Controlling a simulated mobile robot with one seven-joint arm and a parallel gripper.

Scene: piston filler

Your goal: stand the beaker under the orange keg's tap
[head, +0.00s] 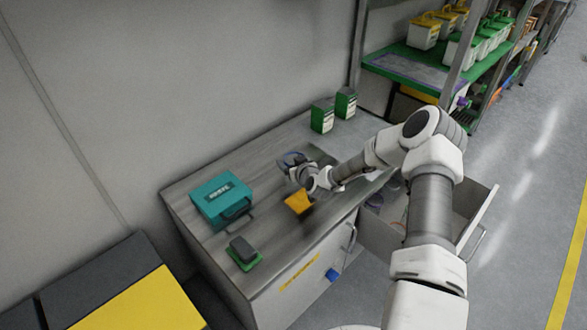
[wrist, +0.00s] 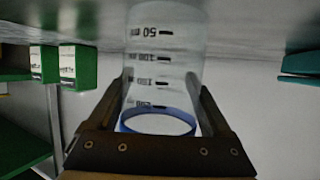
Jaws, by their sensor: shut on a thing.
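The beaker (wrist: 165,75) is clear, with dark volume marks and a blue rim. In the wrist view it stands between the two fingers of my gripper (wrist: 163,95), which is shut on it. The wrist picture looks upside down, with the counter at its top and the beaker's rim towards the bottom. Whether the base touches the counter is unclear. I cannot make out an orange keg or its tap in either view.
The counter (head: 200,183) holds a teal case (head: 222,203), an orange-yellow block (head: 298,202), a dark block on a green base (head: 243,250) and two green-white boxes (head: 322,117). An open drawer (head: 463,212) juts out at right. A shelf (head: 420,70) carries several tubs.

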